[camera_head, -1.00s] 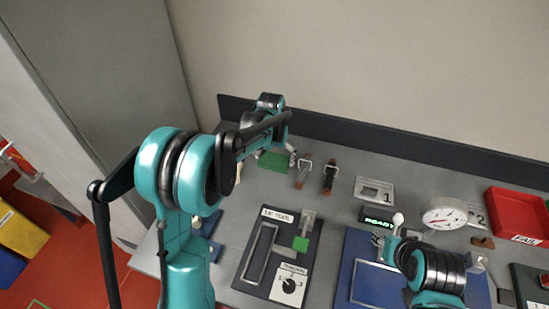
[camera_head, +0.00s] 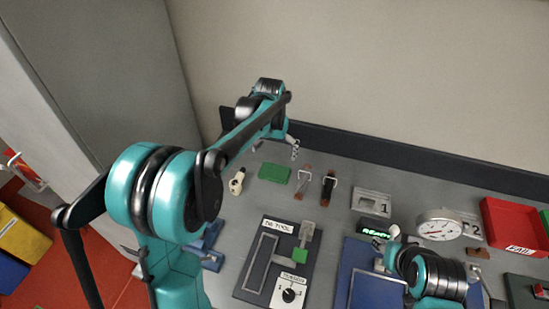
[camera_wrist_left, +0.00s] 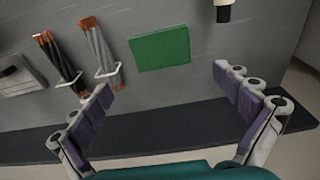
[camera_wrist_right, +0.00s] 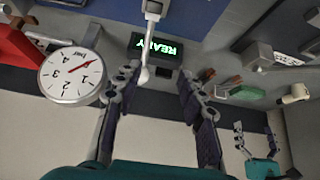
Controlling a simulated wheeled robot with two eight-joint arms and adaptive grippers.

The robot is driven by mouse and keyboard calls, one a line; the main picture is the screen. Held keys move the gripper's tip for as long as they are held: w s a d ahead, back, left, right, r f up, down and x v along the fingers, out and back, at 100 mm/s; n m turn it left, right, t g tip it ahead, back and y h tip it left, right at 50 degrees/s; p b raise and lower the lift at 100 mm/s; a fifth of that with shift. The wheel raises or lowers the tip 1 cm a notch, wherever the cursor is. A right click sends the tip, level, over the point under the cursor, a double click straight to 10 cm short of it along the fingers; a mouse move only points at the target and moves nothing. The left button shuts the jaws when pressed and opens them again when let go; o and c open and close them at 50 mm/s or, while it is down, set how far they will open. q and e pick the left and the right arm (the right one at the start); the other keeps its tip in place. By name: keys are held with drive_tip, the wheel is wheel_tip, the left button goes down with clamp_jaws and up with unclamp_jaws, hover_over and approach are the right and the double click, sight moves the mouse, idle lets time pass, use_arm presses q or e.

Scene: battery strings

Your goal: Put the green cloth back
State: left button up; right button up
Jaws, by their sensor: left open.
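The green cloth (camera_head: 274,172) lies flat as a small rectangle on the grey bench near the back wall. It also shows whole in the left wrist view (camera_wrist_left: 160,49). My left gripper (camera_head: 277,148) is open and empty, behind and apart from the cloth. In the left wrist view its fingers (camera_wrist_left: 163,88) are spread wide, with the cloth ahead of them. My right gripper (camera_wrist_right: 160,85) has its fingers apart on either side of a white-knobbed lever (camera_wrist_right: 147,55); contact is unclear.
A tool board (camera_head: 260,262), READY display (camera_head: 374,231), round gauge (camera_head: 438,224) and red tray (camera_head: 512,222) fill the bench. A dark ledge runs along the back.

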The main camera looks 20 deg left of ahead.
use_arm(q)
drive_tip(key=s+r+t, duration=0.2)
drive_tip(key=s+r, duration=0.5)
drive_tip(key=s, duration=0.5)
drive_tip(key=s+f+t, duration=0.3)
drive_tip(key=s, duration=0.9)
drive_tip(key=shift+s+f+t, duration=0.25)
drive_tip(key=shift+f+t, duration=0.1)
drive_tip(key=shift+t, duration=0.05)
drive_tip(key=shift+f, duration=0.3)
